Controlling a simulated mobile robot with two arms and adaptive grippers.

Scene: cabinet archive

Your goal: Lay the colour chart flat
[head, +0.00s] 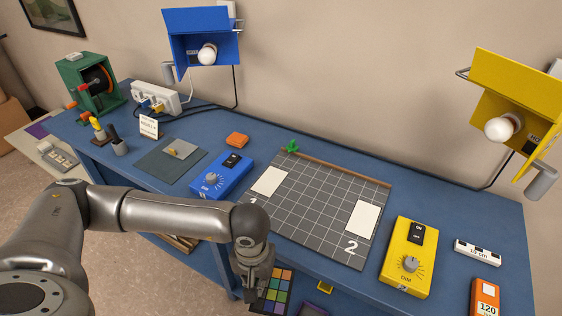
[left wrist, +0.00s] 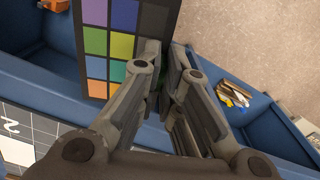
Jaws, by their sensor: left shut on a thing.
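The colour chart (head: 279,290) is a dark card with rows of coloured squares. In the head view it is at the bottom centre, by the front edge of the blue table (head: 450,212). My left gripper (head: 254,288) is shut on one edge of the chart. In the left wrist view the chart (left wrist: 109,45) stands large at the upper left, and the gripper's fingers (left wrist: 168,66) close at its right edge. The fingers hide part of that edge. My right gripper is not in view.
The grey grid board (head: 312,205) has white areas 1 and 2 and a green clip (head: 292,147) behind. A blue dimmer box (head: 222,176) and a yellow dimmer box (head: 408,257) flank it. Blue (head: 203,40) and yellow (head: 510,105) lamps stand behind. The grid's middle is clear.

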